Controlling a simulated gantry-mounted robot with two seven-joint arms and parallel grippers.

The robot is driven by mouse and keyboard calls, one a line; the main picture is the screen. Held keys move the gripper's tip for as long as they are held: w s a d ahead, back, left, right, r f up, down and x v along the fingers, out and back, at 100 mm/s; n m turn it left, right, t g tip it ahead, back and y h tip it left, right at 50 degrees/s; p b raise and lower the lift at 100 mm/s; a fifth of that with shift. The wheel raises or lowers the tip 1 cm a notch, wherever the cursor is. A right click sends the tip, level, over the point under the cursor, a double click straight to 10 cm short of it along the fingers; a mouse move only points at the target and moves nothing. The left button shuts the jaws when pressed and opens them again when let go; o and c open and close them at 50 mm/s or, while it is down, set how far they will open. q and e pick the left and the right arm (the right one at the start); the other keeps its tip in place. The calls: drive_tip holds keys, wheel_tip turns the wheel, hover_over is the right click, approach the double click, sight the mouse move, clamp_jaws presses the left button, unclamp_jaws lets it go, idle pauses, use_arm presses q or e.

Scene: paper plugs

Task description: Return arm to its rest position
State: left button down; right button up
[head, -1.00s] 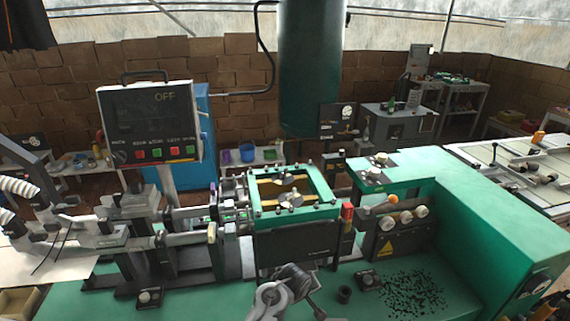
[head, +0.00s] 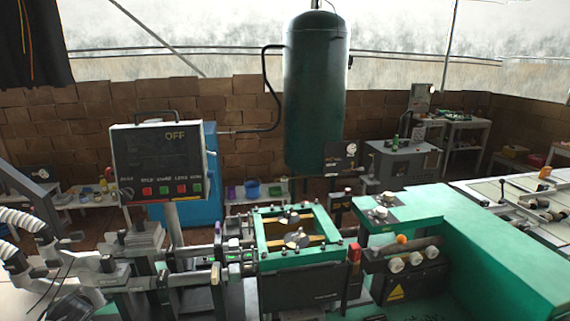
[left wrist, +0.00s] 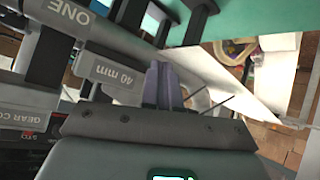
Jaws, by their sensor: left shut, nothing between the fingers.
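Grey machine bars, one marked "40 mm" (left wrist: 108,68), lie beside and behind the fingers. In the head view, white ribbed hoses and pale arm parts are at the lower left edge, but I cannot make out the left fingertips there. My right gripper is not in view.
A green machine (head: 470,235) with a green-framed top (head: 262,240) fills the centre and right. A control panel reading "OFF" (head: 165,162) stands at left. A dark green tank (head: 315,95) is behind. A brick wall (head: 75,125) closes the back.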

use_arm(q)
drive_tip(key=s+a+r+m+g+y, duration=0.1)
drive_tip(key=s+a+m+g+y, duration=0.1)
drive_tip(key=s+a+m+g, duration=0.65)
drive_tip(key=s+d+f+m+t+h, duration=0.1)
drive_tip(key=s+d+f, duration=0.2)
drive_tip(key=d, duration=0.4)
drive_tip(key=s+d+f+m+t+h, duration=0.1)
drive_tip(key=s+d+f, duration=0.2)
drive_tip(key=d+f, duration=0.3)
drive_tip(key=s+d+f+m+t+h, duration=0.1)
drive_tip(key=s+d+f, duration=0.3)
drive_tip(key=d, duration=0.5)
drive_tip(key=shift+s+d+f+t, duration=0.1)
drive_tip(key=shift+d+f+t, duration=0.3)
drive_tip(key=shift+f, duration=0.3)
drive_tip(key=s+d+h, duration=0.5)
drive_tip(key=s+d, duration=1.4)
drive_tip(key=s, duration=0.2)
wheel_tip(320, 180, up, 34)
drive_tip(key=p, duration=3.2)
drive_tip(key=shift+s+f+p, duration=0.25)
drive_tip(key=shift+s+p, duration=0.05)
drive_tip(key=shift+p, duration=0.05)
